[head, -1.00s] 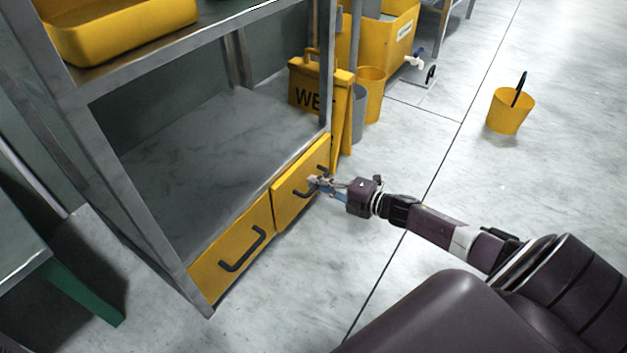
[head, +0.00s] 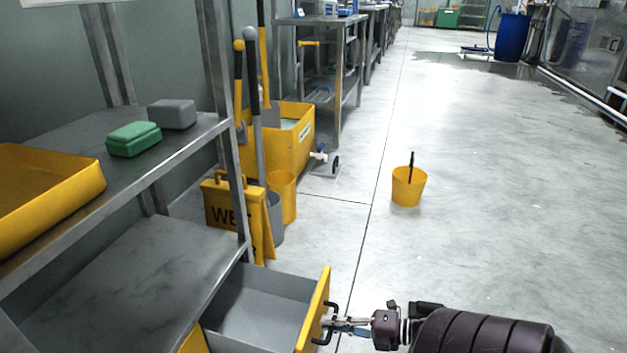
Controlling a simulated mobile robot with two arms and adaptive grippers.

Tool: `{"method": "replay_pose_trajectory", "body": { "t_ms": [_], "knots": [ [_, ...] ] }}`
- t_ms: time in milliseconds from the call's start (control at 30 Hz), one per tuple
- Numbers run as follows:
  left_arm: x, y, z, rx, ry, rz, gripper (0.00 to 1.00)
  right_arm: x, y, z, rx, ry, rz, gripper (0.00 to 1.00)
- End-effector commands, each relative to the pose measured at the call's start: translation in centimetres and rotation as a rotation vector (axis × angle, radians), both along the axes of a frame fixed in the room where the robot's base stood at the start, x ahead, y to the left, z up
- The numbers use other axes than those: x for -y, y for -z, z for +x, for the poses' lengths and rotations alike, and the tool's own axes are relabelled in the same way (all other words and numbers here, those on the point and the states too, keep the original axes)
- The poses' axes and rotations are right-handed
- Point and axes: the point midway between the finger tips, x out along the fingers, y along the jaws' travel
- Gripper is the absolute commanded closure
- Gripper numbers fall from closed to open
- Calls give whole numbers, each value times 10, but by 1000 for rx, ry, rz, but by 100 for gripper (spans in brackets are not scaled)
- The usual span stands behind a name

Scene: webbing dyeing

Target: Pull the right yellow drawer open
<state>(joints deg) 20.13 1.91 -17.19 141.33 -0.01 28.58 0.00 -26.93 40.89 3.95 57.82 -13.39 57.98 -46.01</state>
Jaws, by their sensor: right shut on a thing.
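The right yellow drawer (head: 312,312) stands pulled out from under the metal shelf unit, at the bottom of the head view. Its grey inside is visible and looks empty. Its black handle (head: 328,309) is on the yellow front. My right gripper (head: 331,323) comes in from the right and is shut on this handle. A corner of the left yellow drawer (head: 194,342) shows at the bottom edge; the rest of it is out of frame. My left gripper is not in view.
The shelf unit (head: 140,262) holds a yellow tray (head: 60,190), a green block (head: 134,139) and a grey block (head: 172,114). A yellow wet-floor sign (head: 228,208) and buckets stand behind the drawer. A yellow bucket (head: 408,187) stands on open floor to the right.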

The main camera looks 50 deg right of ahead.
Motion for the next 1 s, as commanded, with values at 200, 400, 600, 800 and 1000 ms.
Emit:
{"method": "replay_pose_trajectory", "body": {
  "t_ms": [200,400,600,800,1000],
  "knots": [
    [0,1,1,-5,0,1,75,3,1,-10,-1,-1,1,100],
    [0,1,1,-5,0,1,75,3,1,-10,-1,-2,1,100],
    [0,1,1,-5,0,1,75,3,1,-10,-1,-2,1,82],
    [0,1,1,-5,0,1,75,3,0,-9,-1,-1,0,73],
    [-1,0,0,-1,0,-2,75,5,0,-12,-1,0,0,73]
  ]
}}
